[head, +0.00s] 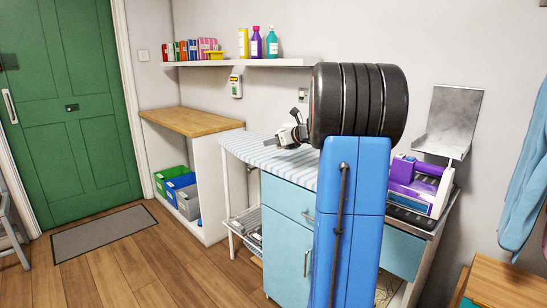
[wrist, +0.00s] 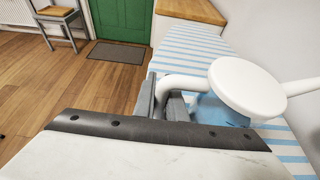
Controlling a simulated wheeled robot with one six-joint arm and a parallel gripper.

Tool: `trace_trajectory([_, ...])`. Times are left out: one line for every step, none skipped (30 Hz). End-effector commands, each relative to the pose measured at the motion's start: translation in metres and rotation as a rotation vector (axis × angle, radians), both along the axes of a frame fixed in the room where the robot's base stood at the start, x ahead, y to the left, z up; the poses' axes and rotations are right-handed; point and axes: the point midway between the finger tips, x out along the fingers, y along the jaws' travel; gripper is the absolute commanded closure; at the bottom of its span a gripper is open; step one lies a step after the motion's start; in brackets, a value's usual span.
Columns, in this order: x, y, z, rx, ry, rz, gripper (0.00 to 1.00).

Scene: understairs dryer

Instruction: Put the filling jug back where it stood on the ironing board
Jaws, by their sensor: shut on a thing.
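The filling jug (wrist: 250,90) has a white round lid, a white handle and spout, and a bluish see-through body. In the wrist view my gripper (wrist: 168,103) is shut on its handle, at the left of the lid. The jug is over the blue-and-white striped ironing board (wrist: 193,45); I cannot tell whether its base touches the cover.
A wooden-topped unit (head: 192,121) with coloured bins stands left of the board. A shelf (head: 240,63) with bottles hangs above. A purple-and-white machine (head: 418,184) stands to the right. The striped cover's far left part is clear.

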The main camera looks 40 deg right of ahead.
Motion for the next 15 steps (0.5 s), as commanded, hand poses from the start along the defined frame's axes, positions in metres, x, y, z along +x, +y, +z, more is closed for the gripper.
trace_trajectory([0.0,0.0,-0.007,0.001,0.002,0.0,1.0])
trace_trajectory([0.0,0.0,-0.01,0.001,0.001,0.0,1.0])
trace_trajectory([0.0,0.0,-0.014,0.0,0.0,0.0,1.0])
trace_trajectory([0.0,0.0,-0.016,0.0,0.0,0.0,1.0])
trace_trajectory([0.0,0.0,-0.017,0.0,0.0,0.0,1.0])
trace_trajectory([0.0,0.0,-0.02,0.0,0.001,0.0,1.0])
trace_trajectory([0.0,0.0,-0.023,0.0,0.001,0.0,1.0])
trace_trajectory([0.0,0.0,-0.026,0.001,0.001,0.0,1.0])
trace_trajectory([0.0,0.0,-0.031,0.002,0.001,-0.001,1.0])
trace_trajectory([0.0,0.0,-0.036,0.002,0.002,-0.001,1.0])
trace_trajectory([0.0,0.0,-0.04,0.001,0.002,0.0,1.0])
trace_trajectory([0.0,0.0,-0.045,0.002,0.001,-0.001,1.0])
trace_trajectory([0.0,0.0,-0.048,0.001,0.001,0.0,1.0])
trace_trajectory([0.0,0.0,-0.051,0.001,0.001,0.0,1.0])
trace_trajectory([0.0,0.0,-0.053,0.0,0.001,0.0,1.0])
